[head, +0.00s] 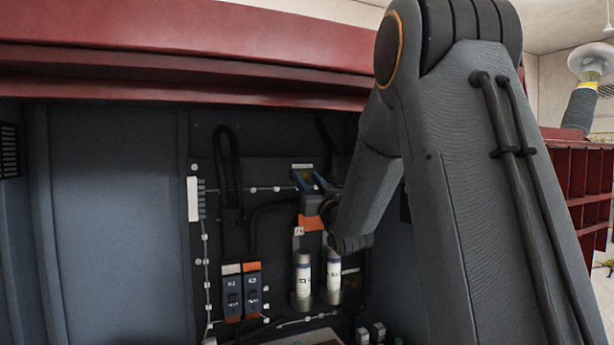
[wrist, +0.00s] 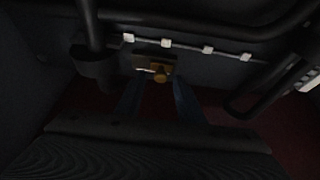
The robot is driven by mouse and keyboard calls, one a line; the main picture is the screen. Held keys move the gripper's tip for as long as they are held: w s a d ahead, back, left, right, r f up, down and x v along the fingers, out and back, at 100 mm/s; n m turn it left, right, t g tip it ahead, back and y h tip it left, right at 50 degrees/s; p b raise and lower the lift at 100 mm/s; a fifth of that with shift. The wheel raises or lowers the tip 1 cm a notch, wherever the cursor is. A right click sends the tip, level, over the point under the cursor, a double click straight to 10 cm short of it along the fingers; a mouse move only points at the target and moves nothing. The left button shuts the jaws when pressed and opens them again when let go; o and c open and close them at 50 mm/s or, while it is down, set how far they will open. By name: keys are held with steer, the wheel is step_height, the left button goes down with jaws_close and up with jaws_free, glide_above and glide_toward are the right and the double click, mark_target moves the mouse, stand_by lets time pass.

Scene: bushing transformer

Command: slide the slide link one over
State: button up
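A small brass knob (wrist: 160,76) with a pale metal strip (wrist: 150,69) beside it sits on a dark plate in the wrist view; this looks like the slide link, but the picture is dim. My gripper (wrist: 158,100) has its two blue fingers apart, with the knob between and just beyond their tips. I cannot tell whether either finger touches it. In the head view my gripper (head: 311,178) is up against the cabinet's back panel, below a small white and yellow label (head: 302,166). The slide link is hidden there behind my gripper.
Two white cylinders (head: 303,272) stand below my gripper. Two blue switch units (head: 232,297) are at their left. Black cables (head: 232,170) loop on the panel. In the wrist view, a thick cable (wrist: 220,30) and a row of white clips (wrist: 166,43) run above the knob.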

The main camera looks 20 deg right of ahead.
steer(key=shift+w+r, duration=0.2)
steer(key=shift+w, duration=0.35)
jaws_close()
